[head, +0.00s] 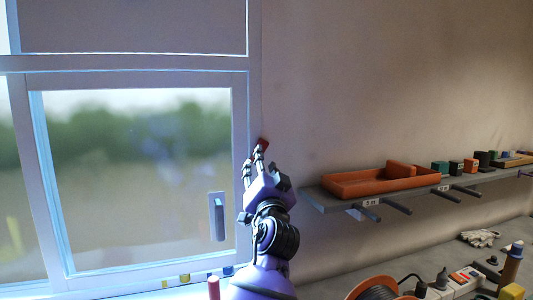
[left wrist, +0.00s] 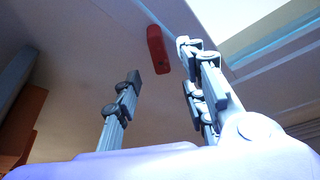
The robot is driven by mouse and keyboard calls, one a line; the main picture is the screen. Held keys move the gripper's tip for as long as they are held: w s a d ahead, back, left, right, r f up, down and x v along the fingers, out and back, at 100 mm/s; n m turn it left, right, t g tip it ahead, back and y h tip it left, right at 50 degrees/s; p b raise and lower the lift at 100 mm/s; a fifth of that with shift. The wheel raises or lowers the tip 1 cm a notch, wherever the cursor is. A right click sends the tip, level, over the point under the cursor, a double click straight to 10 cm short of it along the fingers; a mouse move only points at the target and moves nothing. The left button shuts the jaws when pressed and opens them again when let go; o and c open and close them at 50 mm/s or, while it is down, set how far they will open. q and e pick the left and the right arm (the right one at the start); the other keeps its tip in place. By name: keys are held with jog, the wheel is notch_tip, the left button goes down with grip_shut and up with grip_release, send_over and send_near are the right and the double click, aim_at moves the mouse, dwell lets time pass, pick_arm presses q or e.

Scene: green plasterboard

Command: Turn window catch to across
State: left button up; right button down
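A small red bar (head: 264,141), which looks like the window catch, is at the right edge of the window frame (head: 254,110). In the head view it is mostly hidden behind my left gripper (head: 259,153). In the left wrist view the red bar (left wrist: 157,50) shows whole, its long side roughly up and down in the picture. My left gripper (left wrist: 160,72) is open, with its fingers apart on either side of the bar's line. The bar is beyond the fingertips, and I see no contact. My right gripper is not in view.
A grey handle (head: 216,217) is on the window pane's lower right. A wall shelf (head: 330,203) at right holds an orange tray (head: 352,187) and several small boxes. Below it are a cable reel (head: 370,284), a power strip (head: 440,286) and gloves (head: 479,238). The wall above the shelf is clear.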

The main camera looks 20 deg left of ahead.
pick_arm(q)
jog(key=x, duration=0.6)
jog(key=shift+c, duration=0.5)
grip_shut()
